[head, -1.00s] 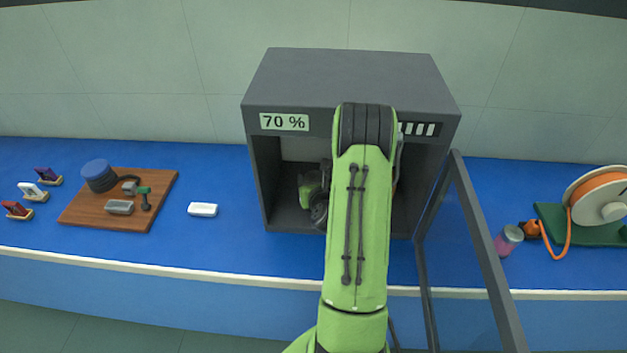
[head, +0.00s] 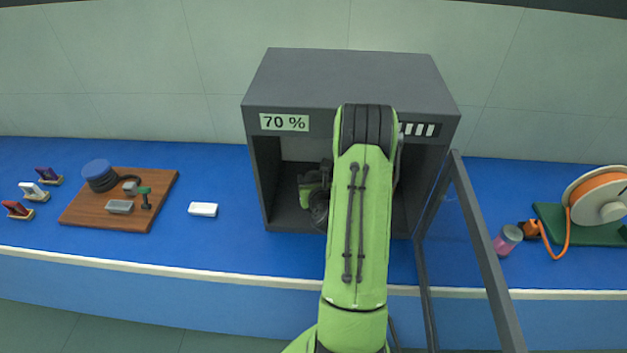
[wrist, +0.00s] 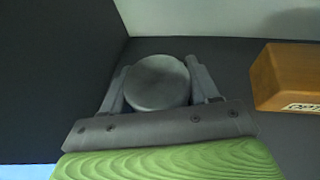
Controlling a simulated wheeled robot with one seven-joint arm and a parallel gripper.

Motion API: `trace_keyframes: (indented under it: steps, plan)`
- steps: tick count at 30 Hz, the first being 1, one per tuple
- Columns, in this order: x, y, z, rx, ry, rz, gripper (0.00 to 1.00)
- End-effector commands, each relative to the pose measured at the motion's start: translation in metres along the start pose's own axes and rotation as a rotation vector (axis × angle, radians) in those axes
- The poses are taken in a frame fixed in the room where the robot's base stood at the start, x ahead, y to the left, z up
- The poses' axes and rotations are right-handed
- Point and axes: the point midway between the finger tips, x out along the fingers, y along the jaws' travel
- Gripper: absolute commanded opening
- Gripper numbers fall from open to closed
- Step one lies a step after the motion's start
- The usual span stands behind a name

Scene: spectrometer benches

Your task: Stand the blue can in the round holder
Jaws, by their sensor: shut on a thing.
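My gripper (wrist: 160,88) is inside the grey cabinet and is shut on a can with a round grey top (wrist: 157,80). The can sits between the two fingers. Its side is hidden, so its blue colour does not show, but no other blue can is in view. In the head view my arm covers the can and fingers. I cannot make out a round holder in any view.
The cabinet (head: 350,75) has its glass door (head: 480,240) open to the right. A wooden block (wrist: 285,75) stands right of my gripper. A pink can (head: 507,240) and cable reel (head: 597,200) are at right. A wooden board (head: 100,212) and white box (head: 203,209) are at left.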

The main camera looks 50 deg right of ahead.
Motion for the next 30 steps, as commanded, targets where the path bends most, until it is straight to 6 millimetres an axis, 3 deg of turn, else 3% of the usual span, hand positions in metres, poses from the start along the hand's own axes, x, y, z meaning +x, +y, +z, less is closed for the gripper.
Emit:
trace_keyframes:
  steps: [17, 18, 19, 30]
  plan:
    - [0.005, 0.000, -0.012, 0.001, 0.000, 0.000, 0.25]
    - [0.005, 0.000, -0.012, 0.001, 0.000, 0.000, 0.63]
    - [0.005, 0.000, -0.011, 0.001, 0.000, 0.000, 0.67]
    - [0.004, -0.001, -0.009, 0.000, 0.000, 0.000, 0.70]
